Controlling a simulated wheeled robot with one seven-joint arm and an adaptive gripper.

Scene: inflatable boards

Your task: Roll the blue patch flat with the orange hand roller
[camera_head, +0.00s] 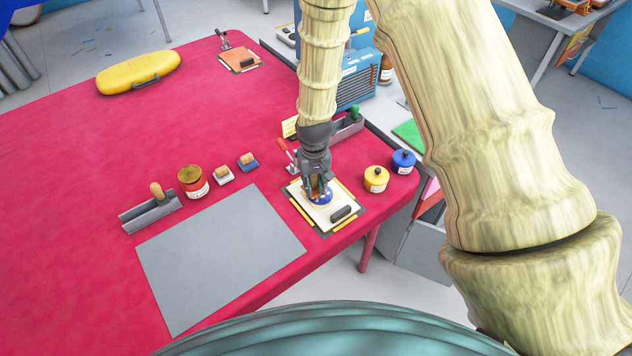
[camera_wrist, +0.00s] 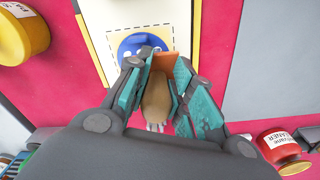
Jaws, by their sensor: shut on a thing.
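The blue patch (camera_wrist: 131,46) is round and lies on a cream sheet inside a dashed square. It also shows in the head view (camera_head: 322,199), partly hidden under my gripper. The cream sheet (camera_head: 318,212) is on a dark board with yellow side strips. My gripper (camera_head: 318,188) is shut on a tool with a tan wooden handle (camera_wrist: 156,100) and an orange end (camera_wrist: 164,62), the hand roller. In the wrist view the orange end overlaps the patch's near edge. I cannot tell whether it touches the patch.
A dark block (camera_head: 341,214) lies on the sheet's near part. A yellow pot (camera_head: 376,178) and a blue pot (camera_head: 403,161) stand to the right. A red-handled clamp (camera_head: 287,152) is at the board's far edge. A grey mat (camera_head: 218,258) lies to the left, clear.

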